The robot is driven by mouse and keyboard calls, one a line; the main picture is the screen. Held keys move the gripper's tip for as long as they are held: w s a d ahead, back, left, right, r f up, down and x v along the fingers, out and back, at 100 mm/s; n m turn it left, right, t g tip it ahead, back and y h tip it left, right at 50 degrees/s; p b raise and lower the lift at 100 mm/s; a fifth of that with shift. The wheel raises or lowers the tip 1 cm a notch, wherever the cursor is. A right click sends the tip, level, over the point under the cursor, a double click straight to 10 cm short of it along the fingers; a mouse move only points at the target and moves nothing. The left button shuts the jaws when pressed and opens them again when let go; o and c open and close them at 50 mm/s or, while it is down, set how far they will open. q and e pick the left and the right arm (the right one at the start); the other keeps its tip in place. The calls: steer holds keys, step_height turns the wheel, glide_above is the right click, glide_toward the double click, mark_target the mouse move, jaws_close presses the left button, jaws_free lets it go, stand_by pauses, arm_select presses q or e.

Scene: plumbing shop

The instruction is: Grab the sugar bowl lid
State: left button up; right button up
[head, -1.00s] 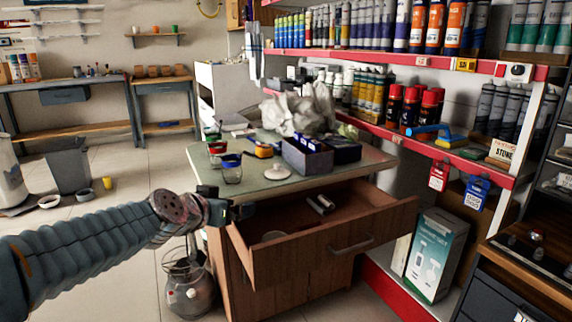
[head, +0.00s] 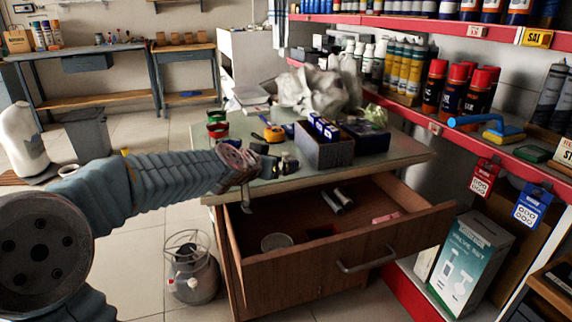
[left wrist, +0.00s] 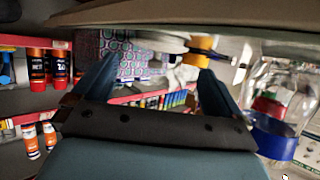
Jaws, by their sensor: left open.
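My left gripper (head: 284,164) is open over the front part of the cabinet top (head: 399,165). Its two fingers show apart in the left wrist view (left wrist: 157,92), with nothing clearly held between them. The white round lid with a knob, seen on the cabinet top a second ago, is not distinguishable in the head view now; my gripper covers that area. I cannot make it out surely in the left wrist view. My right gripper is not in view.
A dark blue box (head: 323,152) stands close right of my gripper. Red tape (head: 217,130) and orange tape (head: 273,133) lie behind it. A blue-banded glass jar (left wrist: 275,138) is near in the left wrist view. The open drawer (head: 340,262) juts out below.

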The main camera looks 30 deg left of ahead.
mark_target(285, 158)
arm_select(q)
steer(key=x, duration=0.5)
steer(key=shift+w+d+r+p, duration=0.1)
steer(key=shift+w+r+p, duration=0.05)
steer(key=shift+w+p, duration=0.2)
steer(key=shift+c, duration=0.2)
